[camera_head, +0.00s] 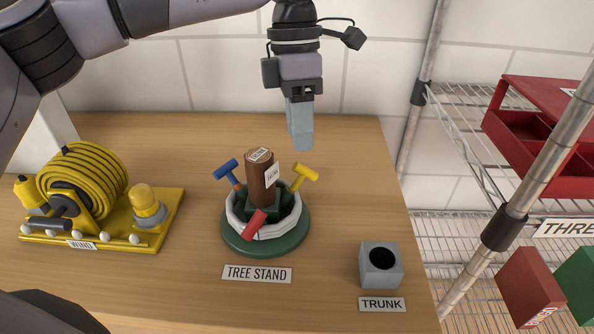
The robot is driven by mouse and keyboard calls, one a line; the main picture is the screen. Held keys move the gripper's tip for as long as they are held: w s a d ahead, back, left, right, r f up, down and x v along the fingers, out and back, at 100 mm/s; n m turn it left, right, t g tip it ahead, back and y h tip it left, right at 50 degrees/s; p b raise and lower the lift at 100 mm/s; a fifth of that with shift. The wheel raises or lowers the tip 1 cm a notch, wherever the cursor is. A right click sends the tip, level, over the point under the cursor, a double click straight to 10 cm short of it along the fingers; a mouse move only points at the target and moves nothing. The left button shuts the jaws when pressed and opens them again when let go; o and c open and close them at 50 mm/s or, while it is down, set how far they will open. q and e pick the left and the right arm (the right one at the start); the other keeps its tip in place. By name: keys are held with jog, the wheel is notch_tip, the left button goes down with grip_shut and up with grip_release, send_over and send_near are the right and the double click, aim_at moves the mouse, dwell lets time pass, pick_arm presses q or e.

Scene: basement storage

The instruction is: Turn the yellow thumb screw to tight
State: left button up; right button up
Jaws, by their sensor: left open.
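The yellow thumb screw (305,176) is a T-handled screw at the right back of the tree stand (265,241), a round green base with a white wrap. A brown trunk (262,182) stands upright in the middle of the stand. A blue thumb screw (226,169) is at its left and a red one (254,223) at its front. My left gripper (300,138) points down above and behind the yellow screw, apart from it. It is open, with its fingers seen nearly edge-on and nothing visible between them. My right gripper is not in view.
A yellow hose-reel unit (158,227) labelled WIND stands at the left. A grey block with a round hole (366,275), labelled TRUNK, sits front right. A wire shelf (455,125) with a red tray (545,150) stands right of the wooden table.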

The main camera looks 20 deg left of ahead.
aim_at(297, 163)
pick_arm(q)
jog(key=shift+s+a+f, duration=0.1)
jog(key=shift+a+f, duration=0.2)
jog(key=shift+f, duration=0.3)
jog(key=f, duration=0.4)
jog(key=s+f, duration=0.1)
jog(key=f, duration=0.1)
jog(key=shift+d+b, duration=0.3)
jog(key=shift+b, duration=0.1)
grip_shut()
